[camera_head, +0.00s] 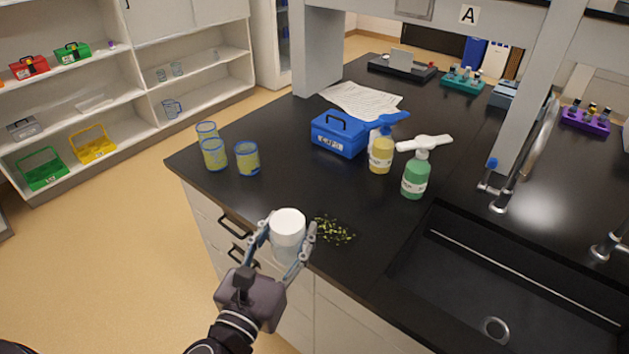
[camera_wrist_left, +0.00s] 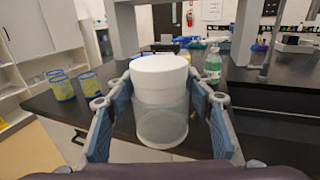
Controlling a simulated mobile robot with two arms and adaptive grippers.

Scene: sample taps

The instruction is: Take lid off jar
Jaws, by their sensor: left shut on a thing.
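A clear jar (camera_head: 286,250) with a white lid (camera_head: 288,222) is between the fingers of my left gripper (camera_head: 284,245) in the head view. The left gripper is shut on the jar's body, and the jar is upright. In the left wrist view the jar (camera_wrist_left: 162,122) sits between both finger pads, with the white lid (camera_wrist_left: 159,73) on top of it and above the fingers. The jar is at the front edge of the black counter; I cannot tell whether it touches the counter. My right gripper is not in view.
Yellow-green spilled bits (camera_head: 334,230) lie on the black counter (camera_head: 300,180) just right of the jar. Several yellow cups (camera_head: 247,159), a blue box (camera_head: 339,134), a yellow bottle (camera_head: 381,155) and a green pump bottle (camera_head: 416,177) stand behind. A sink (camera_head: 500,285) is at right.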

